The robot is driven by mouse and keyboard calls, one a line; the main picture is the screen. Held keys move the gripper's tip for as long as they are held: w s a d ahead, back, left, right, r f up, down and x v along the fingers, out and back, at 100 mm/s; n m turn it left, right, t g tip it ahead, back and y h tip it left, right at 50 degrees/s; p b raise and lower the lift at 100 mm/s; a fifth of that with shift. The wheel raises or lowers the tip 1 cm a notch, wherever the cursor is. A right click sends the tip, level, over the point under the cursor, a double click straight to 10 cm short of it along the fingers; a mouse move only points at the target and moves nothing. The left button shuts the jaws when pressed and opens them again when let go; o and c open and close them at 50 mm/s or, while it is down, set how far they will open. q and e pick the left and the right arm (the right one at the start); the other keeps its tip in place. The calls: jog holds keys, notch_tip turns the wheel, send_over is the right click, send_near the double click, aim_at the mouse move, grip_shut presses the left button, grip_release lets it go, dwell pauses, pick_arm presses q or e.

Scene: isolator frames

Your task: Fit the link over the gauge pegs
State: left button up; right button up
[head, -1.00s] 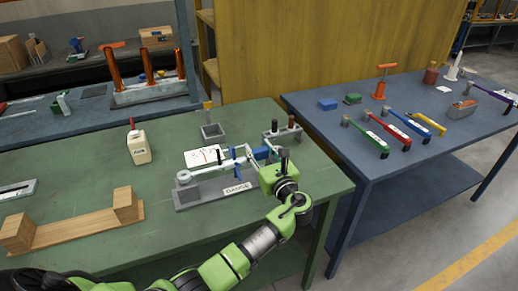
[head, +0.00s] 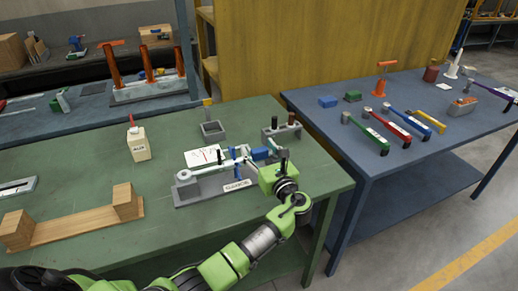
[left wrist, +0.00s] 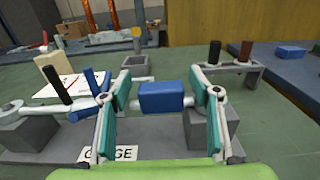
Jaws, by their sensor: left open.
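The gauge (head: 190,198) is a grey base with a white GAUGE label on the green bench. In the left wrist view it has a grey block at each side (left wrist: 30,135). The link is a pale bar with a blue grip (left wrist: 162,97); the grip also shows in the head view (head: 261,154). The bar's left end lies at the top of the left block. Its right end is partly hidden by a finger, so I cannot tell how it sits there. My left gripper (left wrist: 162,110) is open, its fingers on both sides of the grip, with gaps. My right gripper is not in view.
Black (left wrist: 60,85) and blue (left wrist: 95,82) upright handles stand just left of the fingers. A wooden cradle (head: 75,228) lies front left.

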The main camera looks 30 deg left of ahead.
pick_arm(q)
jog(key=v, duration=1.2)
jog(key=shift+r, duration=0.1)
